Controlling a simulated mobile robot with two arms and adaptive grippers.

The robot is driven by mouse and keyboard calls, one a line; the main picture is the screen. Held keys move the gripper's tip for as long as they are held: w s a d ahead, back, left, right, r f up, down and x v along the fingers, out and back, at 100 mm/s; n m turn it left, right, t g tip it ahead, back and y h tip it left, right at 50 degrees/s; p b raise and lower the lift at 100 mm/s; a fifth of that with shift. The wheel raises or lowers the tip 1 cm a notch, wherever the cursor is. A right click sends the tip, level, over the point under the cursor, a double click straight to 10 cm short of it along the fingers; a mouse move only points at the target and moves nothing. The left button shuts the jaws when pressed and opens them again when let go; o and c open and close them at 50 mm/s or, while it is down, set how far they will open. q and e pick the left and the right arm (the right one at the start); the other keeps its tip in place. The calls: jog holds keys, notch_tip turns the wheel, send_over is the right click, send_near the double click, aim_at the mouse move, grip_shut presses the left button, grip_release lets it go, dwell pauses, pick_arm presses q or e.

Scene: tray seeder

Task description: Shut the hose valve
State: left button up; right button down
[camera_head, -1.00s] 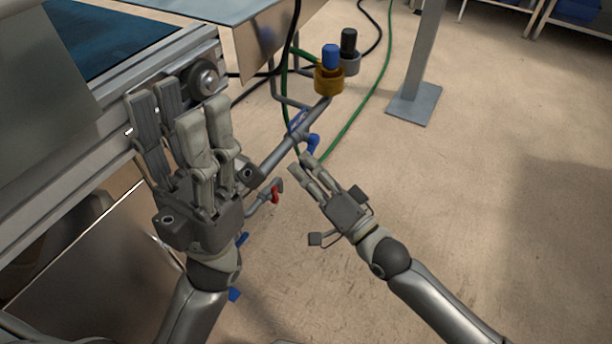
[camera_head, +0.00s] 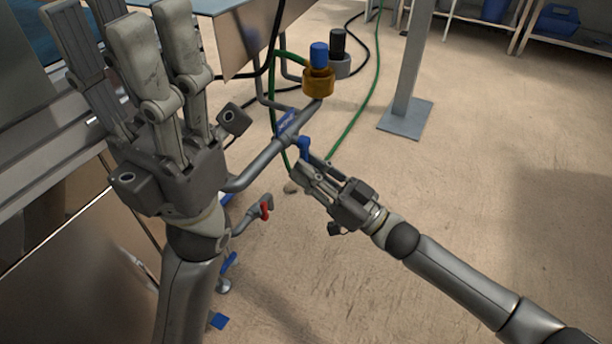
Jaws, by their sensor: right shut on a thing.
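A grey pipe (camera_head: 258,163) runs diagonally beside the machine. A blue valve lever (camera_head: 304,148) sits on it near its upper part, with a blue band (camera_head: 288,122) just above. My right gripper (camera_head: 308,168) is shut on the blue lever from below; its fingers hide the lever's lower end. My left gripper (camera_head: 115,30) is raised close to the camera at the left, fingers extended and spread, empty, in front of the machine's frame. A red-handled valve (camera_head: 266,206) shows lower on the piping, apart from both grippers.
A brass fitting with a blue cap (camera_head: 318,80) and a grey one with a black cap (camera_head: 339,62) stand at the pipe's top. A green hose (camera_head: 371,85) trails behind. A grey post foot (camera_head: 405,115) stands beyond. The floor at right is clear.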

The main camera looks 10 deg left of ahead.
jog(key=shift+w+d+f+n+g, duration=0.15)
jog(key=shift+w+n+g, duration=0.2)
jog(key=shift+n, duration=0.45)
jog(key=c, duration=1.3)
grip_release()
jog(key=shift+c, duration=0.2)
jog(key=shift+d, duration=0.1)
jog(key=v, duration=1.1)
jog(key=shift+d+f, duration=0.3)
jog(key=shift+d, duration=0.05)
